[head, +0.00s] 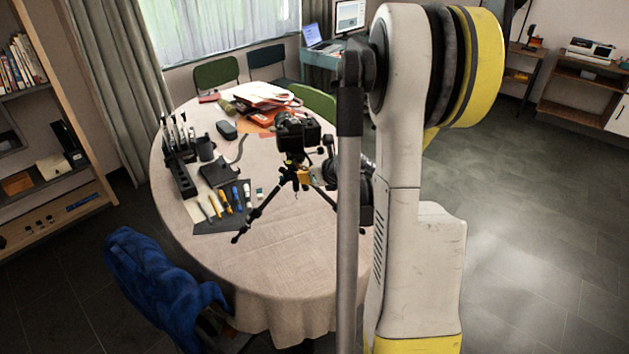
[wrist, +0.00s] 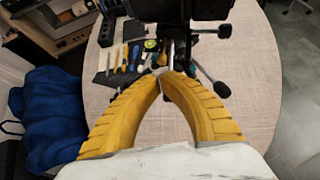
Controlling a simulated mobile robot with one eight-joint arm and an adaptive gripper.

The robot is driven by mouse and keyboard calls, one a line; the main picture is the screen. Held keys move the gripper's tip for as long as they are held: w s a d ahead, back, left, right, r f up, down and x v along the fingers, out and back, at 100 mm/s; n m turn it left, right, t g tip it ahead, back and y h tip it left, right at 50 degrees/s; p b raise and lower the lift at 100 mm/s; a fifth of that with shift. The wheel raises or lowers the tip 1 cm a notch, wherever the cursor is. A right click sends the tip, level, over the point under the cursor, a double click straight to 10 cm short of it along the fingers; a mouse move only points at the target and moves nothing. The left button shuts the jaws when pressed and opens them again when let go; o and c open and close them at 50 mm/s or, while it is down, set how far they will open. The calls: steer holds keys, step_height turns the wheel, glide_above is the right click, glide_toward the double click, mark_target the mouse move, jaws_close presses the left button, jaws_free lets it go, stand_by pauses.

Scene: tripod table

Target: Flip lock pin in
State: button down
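A black camera (head: 297,133) stands on a black tripod (head: 262,207) with spread legs on the round table. In the wrist view the tripod's centre column (wrist: 178,50) and a leg (wrist: 211,82) show just beyond my fingertips. My gripper (wrist: 166,73) has its two yellow fingers bowed and meeting at the tips, close to the column below the camera. I see nothing clearly held between them. The lock pin is too small or hidden to make out, and I cannot tell whether the tips touch it. In the head view my arm hides most of the gripper.
The round table (head: 268,280) has a beige cloth. A dark mat (head: 212,221) with pens and tools lies left of the tripod, beside a black rack (head: 180,165). A red-and-white bag (head: 265,97) lies behind. A blue-draped chair (head: 160,285) stands at the front left. The front cloth is clear.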

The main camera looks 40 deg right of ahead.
steer(key=shift+w+d, duration=0.15)
steer(key=shift+w, duration=0.7)
